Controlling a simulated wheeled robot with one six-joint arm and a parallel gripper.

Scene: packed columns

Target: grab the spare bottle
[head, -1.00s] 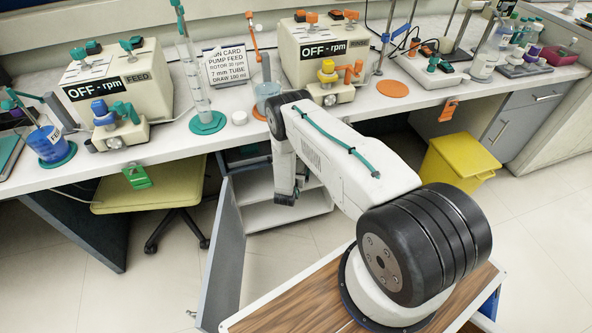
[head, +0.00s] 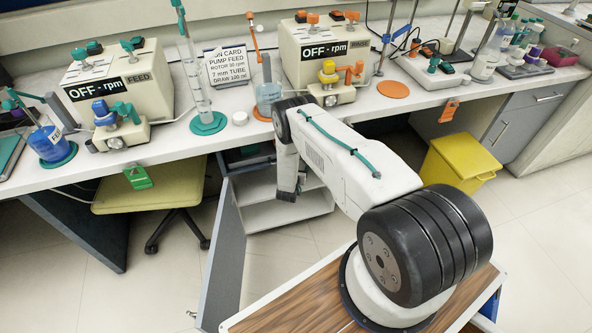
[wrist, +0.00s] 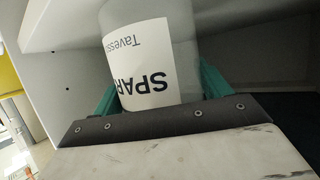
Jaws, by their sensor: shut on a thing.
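The spare bottle (wrist: 182,38) is a grey bottle with a white label reading "SPAR" and "Taves", upside down in the wrist view; one end is cut off by the top edge. My gripper (wrist: 158,82) has its two teal fingers on either side of the bottle and is shut on it. The bottle is inside a white shelved space. In the head view my arm reaches down to the open cabinet (head: 284,213) under the bench; the gripper and bottle are hidden there.
Cabinet walls (wrist: 63,80) and a shelf surround the bottle closely. An open grey door (head: 226,255) stands left of the cabinet. The bench above (head: 165,135) carries pumps and glassware.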

